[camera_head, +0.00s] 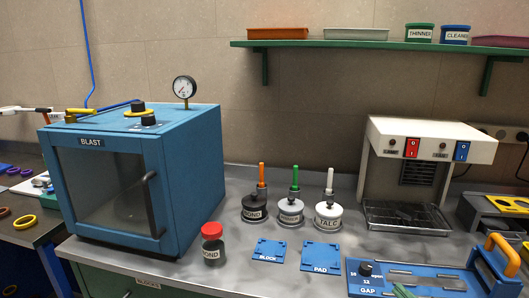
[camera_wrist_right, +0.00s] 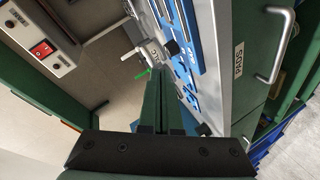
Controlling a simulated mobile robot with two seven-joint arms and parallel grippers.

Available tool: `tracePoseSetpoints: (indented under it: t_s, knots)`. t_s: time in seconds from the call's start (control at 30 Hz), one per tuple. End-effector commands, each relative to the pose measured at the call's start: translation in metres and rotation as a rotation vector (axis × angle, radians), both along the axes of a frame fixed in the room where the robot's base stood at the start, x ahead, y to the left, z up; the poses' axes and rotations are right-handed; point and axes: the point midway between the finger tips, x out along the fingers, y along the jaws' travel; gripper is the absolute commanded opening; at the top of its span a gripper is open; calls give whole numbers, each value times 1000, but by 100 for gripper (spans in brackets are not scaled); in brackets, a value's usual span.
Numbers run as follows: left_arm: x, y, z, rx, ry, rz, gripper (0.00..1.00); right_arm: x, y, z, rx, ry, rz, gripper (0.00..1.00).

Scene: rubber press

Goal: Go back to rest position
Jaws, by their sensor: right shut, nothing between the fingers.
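My right gripper (camera_wrist_right: 165,72) shows in the right wrist view with its two green fingers together and nothing between them. It points along the bench front, above the blue fixtures and the grey bench top. In the head view only a small green tip of it (camera_head: 402,290) shows at the bottom edge, in front of the blue GAP fixture (camera_head: 455,283). My left gripper is not in either view.
A blue BLAST cabinet (camera_head: 190,165) stands at left. A red-capped jar (camera_head: 213,245), several lidded pots with brushes and blue BLOCK (camera_head: 269,251) and PAD (camera_head: 321,257) plates occupy the middle. A white machine (camera_head: 430,139) stands at right. A green shelf (camera_head: 380,45) hangs above.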

Motion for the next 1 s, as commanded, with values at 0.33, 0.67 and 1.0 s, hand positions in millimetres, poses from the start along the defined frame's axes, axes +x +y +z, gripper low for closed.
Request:
tracePoseSetpoints:
  t_s: [0.33, 0.67, 1.0]
  knots:
    - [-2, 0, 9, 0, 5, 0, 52, -122, 83, -208, 622, 359, -159, 0]
    - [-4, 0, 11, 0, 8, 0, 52, -204, 124, -268, 870, 477, -324, 0]
    - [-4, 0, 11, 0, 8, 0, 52, -205, 125, -269, 873, 478, -325, 0]
